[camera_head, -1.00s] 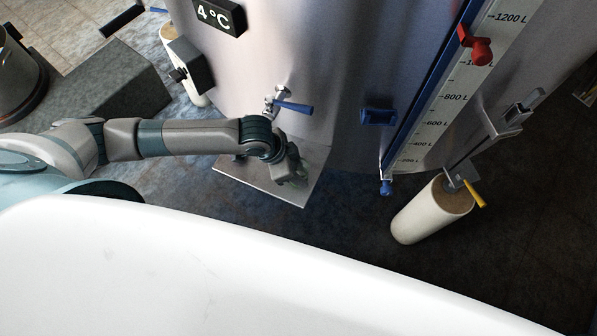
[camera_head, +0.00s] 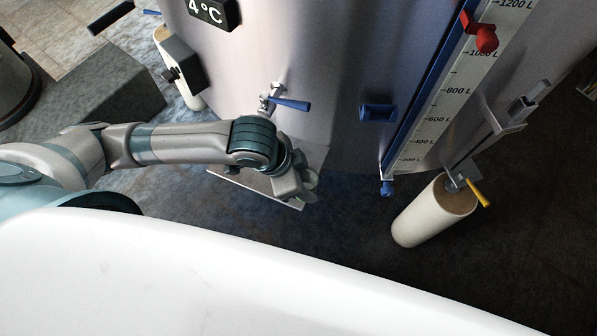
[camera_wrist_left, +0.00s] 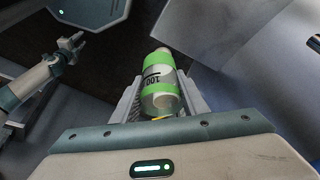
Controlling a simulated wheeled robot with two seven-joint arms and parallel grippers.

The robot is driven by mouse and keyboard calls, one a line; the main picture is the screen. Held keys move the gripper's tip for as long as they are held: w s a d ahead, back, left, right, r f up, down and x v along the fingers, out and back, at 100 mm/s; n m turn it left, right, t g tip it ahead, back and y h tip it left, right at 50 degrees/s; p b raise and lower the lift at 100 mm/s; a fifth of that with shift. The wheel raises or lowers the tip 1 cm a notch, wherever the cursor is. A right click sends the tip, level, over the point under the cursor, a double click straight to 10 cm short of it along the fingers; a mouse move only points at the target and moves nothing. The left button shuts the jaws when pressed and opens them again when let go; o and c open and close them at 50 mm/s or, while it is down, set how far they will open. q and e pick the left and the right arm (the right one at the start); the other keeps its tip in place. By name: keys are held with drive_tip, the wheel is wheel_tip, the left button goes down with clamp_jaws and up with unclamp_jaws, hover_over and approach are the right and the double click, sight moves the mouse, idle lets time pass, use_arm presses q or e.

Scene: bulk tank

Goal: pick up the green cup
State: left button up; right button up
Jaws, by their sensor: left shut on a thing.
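The green cup (camera_wrist_left: 158,72) is bright green with a pale band and a dark "100" mark. In the left wrist view it lies between the two fingers of my left gripper (camera_wrist_left: 158,98), which is shut on it. In the head view my left gripper (camera_head: 306,186) is over the metal shelf at the tank's foot, and the cup is too small and covered to make out clearly. My right gripper (camera_wrist_left: 74,42) shows in the left wrist view at the upper left, apart from the cup, with its fingers spread and nothing seen between them.
A blue-handled valve (camera_head: 290,104) sits just above my left wrist. A pale tank leg (camera_head: 430,215) stands to the right. Dark floor lies open between shelf and leg.

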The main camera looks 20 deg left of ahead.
use_arm(q)
drive_tip(key=s+d+r, duration=0.2)
drive_tip(key=s, duration=0.1)
drive_tip(key=shift+s+d+r, duration=0.3)
drive_tip(key=shift+r, duration=0.05)
idle(0.7)
